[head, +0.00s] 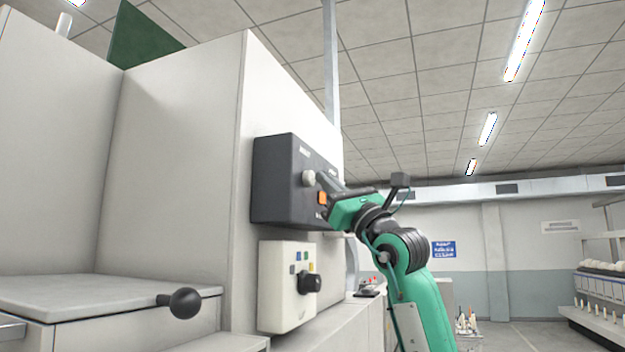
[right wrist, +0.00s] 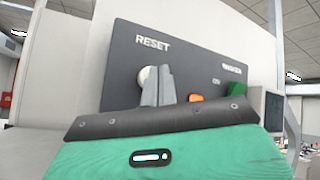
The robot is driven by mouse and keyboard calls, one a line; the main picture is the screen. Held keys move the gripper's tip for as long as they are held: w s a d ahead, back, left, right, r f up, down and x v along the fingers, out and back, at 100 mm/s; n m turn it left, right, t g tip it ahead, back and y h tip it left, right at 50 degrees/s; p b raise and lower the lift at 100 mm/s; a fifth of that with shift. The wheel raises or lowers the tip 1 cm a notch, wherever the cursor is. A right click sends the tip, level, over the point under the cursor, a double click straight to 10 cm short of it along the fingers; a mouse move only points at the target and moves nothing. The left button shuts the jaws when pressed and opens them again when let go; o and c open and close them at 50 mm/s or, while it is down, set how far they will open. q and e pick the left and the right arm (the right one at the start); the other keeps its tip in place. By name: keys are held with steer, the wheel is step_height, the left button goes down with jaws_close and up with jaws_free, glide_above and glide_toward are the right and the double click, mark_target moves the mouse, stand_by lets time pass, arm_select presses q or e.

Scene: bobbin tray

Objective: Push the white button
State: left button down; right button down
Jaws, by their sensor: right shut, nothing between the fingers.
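The white button (head: 308,178) is a round knob on the dark control box fixed to the side of the tall pale machine. In the right wrist view the white button (right wrist: 147,76) sits under the word RESET, partly hidden behind my fingers. My right gripper (head: 324,180) is shut and empty, with its fingers just to the right of the white button in the head view. In the right wrist view the right gripper (right wrist: 162,70) overlaps the button's right side. I cannot tell whether the tips touch it. My left gripper is not in view.
An orange button (head: 322,198) is beside the fingers, and a green one (right wrist: 238,90) is farther right. Below the dark box (head: 275,180) is a white box (head: 275,290) with a black knob (head: 309,283). A black ball handle (head: 185,302) sticks out at lower left.

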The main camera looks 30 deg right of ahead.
steer(key=shift+w+a, duration=0.3)
steer(key=shift+w, duration=0.1)
stand_by(0.8)
steer(key=shift+s+d, duration=0.1)
steer(key=shift+s, duration=0.05)
stand_by(0.3)
steer(key=shift+s+d+b, duration=0.4)
steer(key=shift+s+d, duration=0.05)
steer(key=shift+s, duration=0.05)
steer(key=shift+s, duration=0.1)
steer(key=s+d+b, duration=0.1)
steer(key=s, duration=0.1)
steer(key=s+d, duration=0.1)
steer(key=d, duration=0.1)
steer(key=shift+s+d+b, duration=0.15)
steer(key=shift+s+b, duration=0.2)
stand_by(0.8)
